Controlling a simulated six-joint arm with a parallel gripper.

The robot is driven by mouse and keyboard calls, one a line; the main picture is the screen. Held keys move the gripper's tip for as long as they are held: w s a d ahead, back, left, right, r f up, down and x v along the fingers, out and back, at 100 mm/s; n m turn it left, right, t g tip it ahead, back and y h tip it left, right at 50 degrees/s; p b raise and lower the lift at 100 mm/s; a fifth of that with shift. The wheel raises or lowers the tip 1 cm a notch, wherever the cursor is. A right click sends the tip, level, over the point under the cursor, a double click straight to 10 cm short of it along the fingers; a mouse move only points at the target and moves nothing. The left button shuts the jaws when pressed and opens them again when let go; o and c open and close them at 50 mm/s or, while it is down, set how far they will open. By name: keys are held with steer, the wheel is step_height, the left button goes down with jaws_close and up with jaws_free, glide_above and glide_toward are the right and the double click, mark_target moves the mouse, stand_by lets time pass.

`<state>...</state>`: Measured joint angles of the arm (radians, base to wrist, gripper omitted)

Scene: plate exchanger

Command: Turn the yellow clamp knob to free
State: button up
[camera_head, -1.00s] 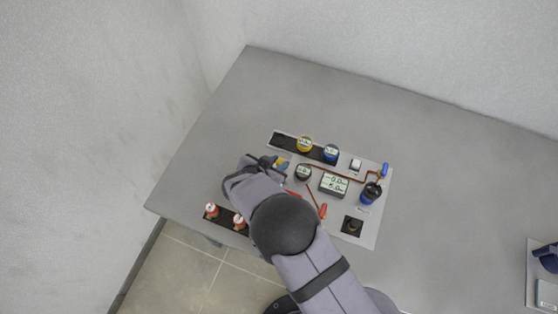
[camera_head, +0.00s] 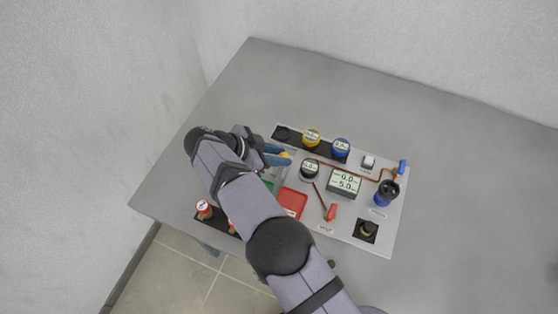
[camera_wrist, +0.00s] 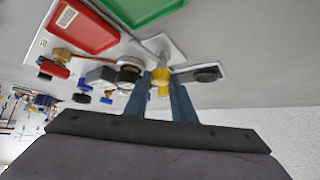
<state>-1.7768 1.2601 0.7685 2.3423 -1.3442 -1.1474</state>
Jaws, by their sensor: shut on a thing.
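The yellow clamp knob (camera_wrist: 160,82) shows between the blue fingers of my gripper (camera_wrist: 162,88) in the wrist view. It sits on a small pale mount (camera_wrist: 163,46) on the panel. My gripper is shut on the knob, with one finger on each side of it. In the head view a bit of the yellow knob (camera_head: 285,155) shows at the fingertips of my gripper (camera_head: 278,157). The rest is hidden by the fingers and wrist, so I cannot read which way it points.
A red tray (camera_head: 292,202), a display box (camera_head: 344,183), a red-handled valve (camera_head: 331,212) and a blue cylinder (camera_head: 385,193) are nearby. The table (camera_head: 440,150) is clear to the right.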

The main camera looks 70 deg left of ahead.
steer(key=shift+w+a+r+m+h+b, duration=0.1)
steer(key=shift+m+h+b, duration=0.35)
steer(key=shift+b, duration=0.6)
steer(key=o, duration=1.1)
steer(key=shift+c, duration=0.2)
steer(key=shift+r, duration=0.1)
step_height(320, 180, up, 10)
steer(key=shift+b, duration=0.4)
